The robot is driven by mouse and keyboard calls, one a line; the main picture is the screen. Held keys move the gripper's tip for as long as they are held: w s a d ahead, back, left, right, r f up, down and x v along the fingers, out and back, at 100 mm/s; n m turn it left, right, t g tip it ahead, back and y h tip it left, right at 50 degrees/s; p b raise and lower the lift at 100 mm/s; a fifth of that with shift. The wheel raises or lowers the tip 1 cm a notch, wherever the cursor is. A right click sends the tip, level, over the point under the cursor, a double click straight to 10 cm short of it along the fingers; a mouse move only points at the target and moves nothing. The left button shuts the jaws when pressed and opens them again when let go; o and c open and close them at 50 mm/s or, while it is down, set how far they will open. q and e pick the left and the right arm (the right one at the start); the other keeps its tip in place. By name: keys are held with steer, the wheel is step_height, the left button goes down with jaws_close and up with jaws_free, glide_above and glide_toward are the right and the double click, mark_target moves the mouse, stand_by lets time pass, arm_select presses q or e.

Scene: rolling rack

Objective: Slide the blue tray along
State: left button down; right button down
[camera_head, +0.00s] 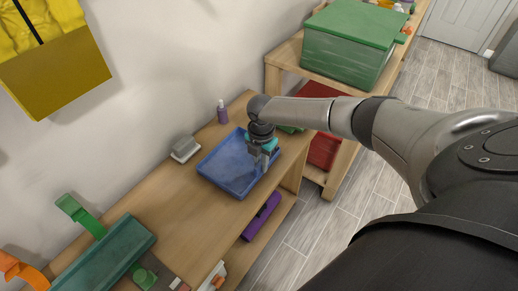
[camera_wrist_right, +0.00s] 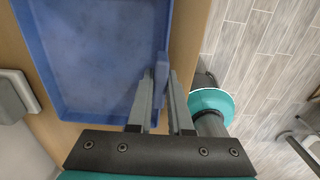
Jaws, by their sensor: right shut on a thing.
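The blue tray (camera_head: 228,167) lies on the wooden shelf top and looks empty. It also fills the upper left of the right wrist view (camera_wrist_right: 95,60). My right gripper (camera_head: 263,165) is over the tray's right side in the head view. In the right wrist view its two fingers (camera_wrist_right: 160,95) are shut on the tray's rim, one on each side of the wall. My left gripper is in neither view.
A purple bottle (camera_head: 222,112) and a grey box (camera_head: 185,149) stand near the tray, by the wall. A green bin (camera_head: 350,45) sits on the rack at the back. A teal case (camera_head: 105,258) lies at the lower left. The wood between tray and case is clear.

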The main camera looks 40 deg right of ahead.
steer(key=c, duration=0.8)
jaws_free()
steer(key=shift+o, duration=0.2)
